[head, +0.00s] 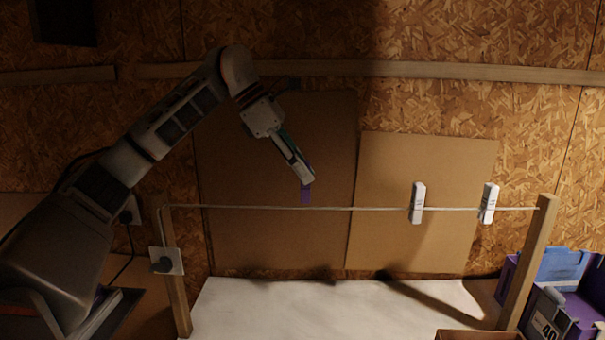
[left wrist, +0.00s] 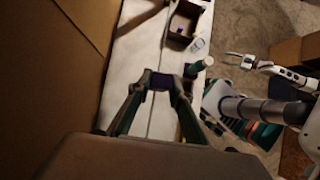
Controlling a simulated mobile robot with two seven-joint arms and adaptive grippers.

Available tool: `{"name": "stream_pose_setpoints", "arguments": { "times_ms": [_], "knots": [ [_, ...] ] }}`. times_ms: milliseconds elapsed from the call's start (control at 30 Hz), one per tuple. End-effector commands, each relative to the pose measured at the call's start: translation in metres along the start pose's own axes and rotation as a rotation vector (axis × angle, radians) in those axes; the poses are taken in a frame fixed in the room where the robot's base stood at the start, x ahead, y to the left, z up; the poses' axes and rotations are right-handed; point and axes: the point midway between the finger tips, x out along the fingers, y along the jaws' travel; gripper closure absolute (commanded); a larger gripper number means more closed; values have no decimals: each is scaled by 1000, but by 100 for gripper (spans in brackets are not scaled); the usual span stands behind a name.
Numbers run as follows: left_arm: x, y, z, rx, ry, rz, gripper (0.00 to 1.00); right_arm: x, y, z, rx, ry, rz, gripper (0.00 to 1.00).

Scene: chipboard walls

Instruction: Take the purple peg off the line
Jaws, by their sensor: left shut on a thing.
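The purple peg (head: 306,193) is held between the fingertips of my left gripper (head: 307,182), which reaches down from the upper left. The peg's lower end is at the line (head: 260,208); I cannot tell if it still touches the line or is just clear of it. In the left wrist view the purple peg (left wrist: 163,82) sits between the two closed-in fingertips. Two white pegs, one left (head: 417,203) and one right (head: 489,203), hang on the line. My right gripper (left wrist: 240,60) shows small in the left wrist view, open and empty, away from the line.
The line runs between two wooden posts, left (head: 177,275) and right (head: 527,262). A white table top (head: 300,305) lies below. An open brown box (left wrist: 182,22) with something purple inside stands on it. Purple and blue boxes (head: 560,280) stand at the right.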

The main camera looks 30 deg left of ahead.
Motion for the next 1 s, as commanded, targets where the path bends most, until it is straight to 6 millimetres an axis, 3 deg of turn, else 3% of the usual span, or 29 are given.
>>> {"name": "stream_pose_setpoints", "arguments": {
  "times_ms": [500,1000],
  "knots": [
    [-4,0,3,2,-1,1,100,0,2,1,-6,-1,0,60],
    [-32,0,22,1,-1,1,100,0,2,1,-5,-1,0,60]
  ]
}}
